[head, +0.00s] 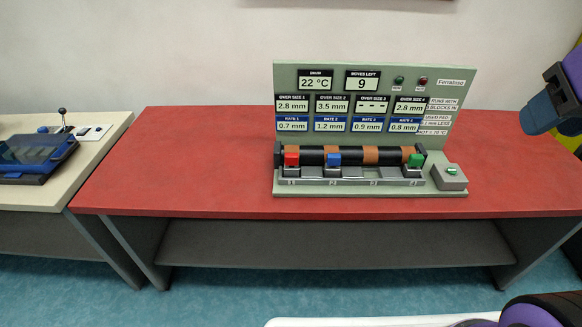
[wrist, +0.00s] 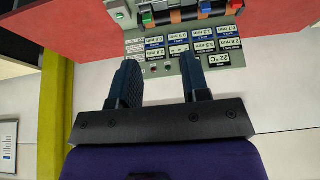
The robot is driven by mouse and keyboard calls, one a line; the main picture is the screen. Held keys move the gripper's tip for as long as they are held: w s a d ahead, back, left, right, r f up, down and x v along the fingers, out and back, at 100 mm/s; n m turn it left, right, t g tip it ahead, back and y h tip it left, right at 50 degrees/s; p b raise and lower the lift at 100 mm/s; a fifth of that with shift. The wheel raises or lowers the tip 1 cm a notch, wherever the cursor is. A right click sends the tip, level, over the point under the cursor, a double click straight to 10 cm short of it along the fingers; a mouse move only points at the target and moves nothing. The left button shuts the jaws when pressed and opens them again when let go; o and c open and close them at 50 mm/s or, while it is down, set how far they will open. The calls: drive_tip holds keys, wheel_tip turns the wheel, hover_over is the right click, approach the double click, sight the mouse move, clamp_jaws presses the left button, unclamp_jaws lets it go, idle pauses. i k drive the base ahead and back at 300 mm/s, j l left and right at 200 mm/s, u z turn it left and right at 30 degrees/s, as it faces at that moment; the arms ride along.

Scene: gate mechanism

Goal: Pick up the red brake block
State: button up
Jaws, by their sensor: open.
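The red brake block (head: 291,158) sits at the left end of the dark roller on the green-grey machine, above the slot marked 1. It also shows small at the top edge of the wrist view (wrist: 205,6). A blue block (head: 334,159) and a green block (head: 415,160) sit farther right along the same roller. My gripper (head: 548,108) is at the right edge of the head view, well apart from the red block. In the wrist view its two dark fingers (wrist: 161,78) are spread with nothing between them.
The machine's upright panel (head: 460,68) stands behind the roller, with readouts showing 22 °C and 9 moves left. A grey box with a green button (head: 450,176) is at its right. The red table (head: 190,165) is clear left of the machine. A beige table (head: 40,195) holds a blue device.

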sight(291, 165)
drive_tip(key=i+j+z, duration=0.15)
drive_tip(key=j, duration=0.4)
drive_tip(key=i+j+z, duration=0.15)
drive_tip(key=j, duration=0.45)
drive_tip(key=i+j+z, duration=0.15)
drive_tip(key=j, duration=0.45)
drive_tip(key=j+z, duration=0.15)
drive_tip(key=j, duration=0.45)
